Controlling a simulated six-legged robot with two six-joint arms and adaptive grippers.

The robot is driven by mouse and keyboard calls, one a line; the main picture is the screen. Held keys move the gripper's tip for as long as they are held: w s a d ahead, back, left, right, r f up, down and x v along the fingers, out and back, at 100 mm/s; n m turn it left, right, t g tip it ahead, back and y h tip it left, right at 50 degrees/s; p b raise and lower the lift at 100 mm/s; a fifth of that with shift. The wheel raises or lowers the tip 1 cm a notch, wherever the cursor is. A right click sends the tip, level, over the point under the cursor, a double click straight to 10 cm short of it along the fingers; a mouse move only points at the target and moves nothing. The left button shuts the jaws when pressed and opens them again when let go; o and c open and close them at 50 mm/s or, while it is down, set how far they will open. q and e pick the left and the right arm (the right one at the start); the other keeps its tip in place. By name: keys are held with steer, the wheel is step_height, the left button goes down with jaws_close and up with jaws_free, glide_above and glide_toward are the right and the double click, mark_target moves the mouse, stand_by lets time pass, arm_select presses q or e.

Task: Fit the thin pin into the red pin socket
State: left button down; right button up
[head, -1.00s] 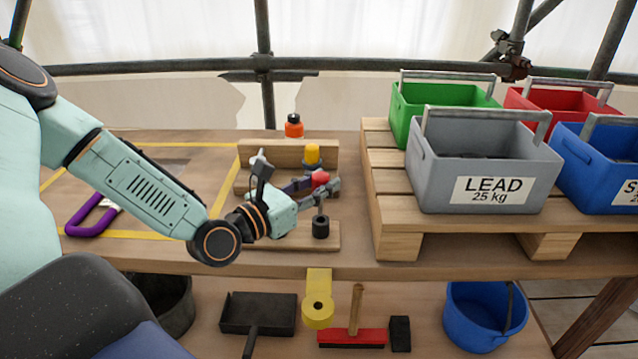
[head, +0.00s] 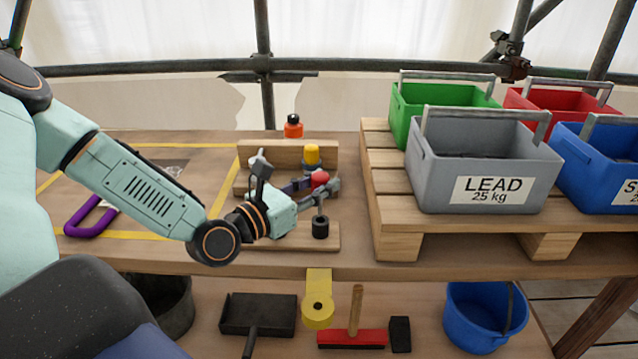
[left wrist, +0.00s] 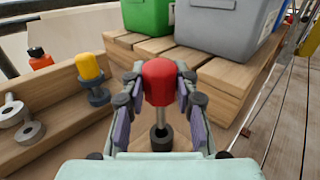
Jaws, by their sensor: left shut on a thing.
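My left gripper (head: 318,186) is shut on a pin with a red knob (left wrist: 160,82), seen between the fingers in the left wrist view. Its red knob (head: 320,179) also shows in the head view. A thin grey shaft (head: 319,207) runs down below the fingers. It meets a dark round collar (head: 320,229) on a low wooden board (head: 290,238); the collar also shows in the left wrist view (left wrist: 161,140). I cannot tell whether the shaft tip is inside the collar or just above it. No red marking shows on the collar. My right gripper is not in view.
A yellow-topped pin (head: 312,154) stands by the wooden back rail (head: 270,154), behind my gripper. An orange bottle (head: 293,127) is beyond it. A pallet (head: 385,185) with weight crates, including a grey one (head: 480,150), is close on the right. A purple-handled tool (head: 92,220) lies left.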

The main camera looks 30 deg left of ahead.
mark_target(319, 216)
arm_select(q)
steer(key=shift+f+b, duration=2.5)
steer(key=shift+b, duration=0.1)
stand_by(0.4)
steer(key=c, duration=0.9)
jaws_free()
steer(key=shift+c, duration=0.2)
steer(key=shift+r, duration=0.2)
step_height(319, 216, up, 5)
steer(key=p, duration=0.5)
steer(key=shift+d+f+p, duration=0.1)
steer(key=shift+d+p, duration=0.05)
steer(key=shift+p, duration=0.15)
step_height(319, 216, up, 6)
steer(key=p, duration=0.6)
steer(key=shift+f, duration=0.15)
steer(key=shift+f, duration=0.1)
